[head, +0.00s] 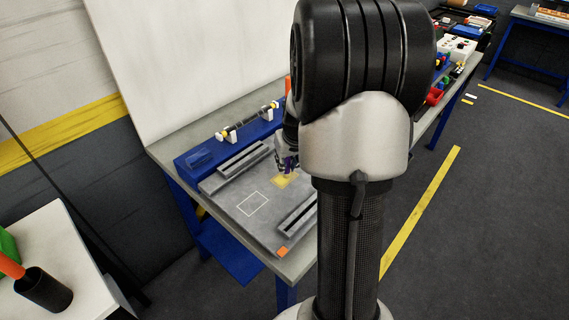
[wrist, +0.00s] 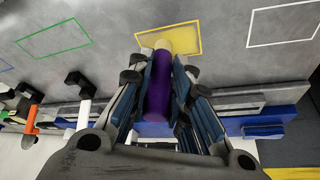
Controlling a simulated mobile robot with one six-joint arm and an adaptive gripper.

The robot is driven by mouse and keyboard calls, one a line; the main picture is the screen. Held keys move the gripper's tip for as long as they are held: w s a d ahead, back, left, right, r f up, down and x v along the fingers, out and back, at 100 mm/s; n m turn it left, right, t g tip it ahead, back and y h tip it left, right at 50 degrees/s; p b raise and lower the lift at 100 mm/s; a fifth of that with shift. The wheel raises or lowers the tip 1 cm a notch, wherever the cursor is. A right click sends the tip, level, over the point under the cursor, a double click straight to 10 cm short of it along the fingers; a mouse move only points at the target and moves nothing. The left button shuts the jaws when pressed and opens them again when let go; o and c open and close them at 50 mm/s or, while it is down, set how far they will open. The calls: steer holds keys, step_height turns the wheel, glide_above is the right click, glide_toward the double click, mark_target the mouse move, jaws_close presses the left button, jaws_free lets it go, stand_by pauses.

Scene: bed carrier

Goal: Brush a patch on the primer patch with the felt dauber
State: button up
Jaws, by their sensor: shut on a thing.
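The felt dauber (wrist: 158,98) has a purple handle and a pale cream tip, and my gripper (wrist: 163,72) is shut on its handle. The dauber's tip points at the panel, over the yellow-outlined patch (wrist: 188,40). I cannot tell whether the tip touches the surface. The patch has a yellowish fill and is partly hidden behind the tip. In the head view, my gripper (head: 288,164) is low over the grey panel, at the far edge of the yellow patch (head: 283,181). Which outline is the primer patch is not labelled.
A white-outlined rectangle (head: 253,204) lies beside the yellow one. Green (wrist: 53,39) and blue outlines show in the wrist view. Slotted grey rails (head: 243,159) flank the panel. A blue rack (head: 232,137) stands behind. A black cup (head: 43,290) stands on a white table at left.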

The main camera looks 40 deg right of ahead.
steer(key=shift+d, duration=0.1)
stand_by(0.3)
steer(key=shift+w+d, duration=0.1)
steer(key=shift+d, duration=0.75)
steer(key=shift+a, duration=0.95)
steer(key=shift+a, duration=0.1)
steer(key=shift+a, duration=0.75)
steer(key=shift+a, duration=0.1)
steer(key=shift+s+a, duration=0.2)
steer(key=shift+a, duration=0.6)
steer(key=shift+d, duration=0.2)
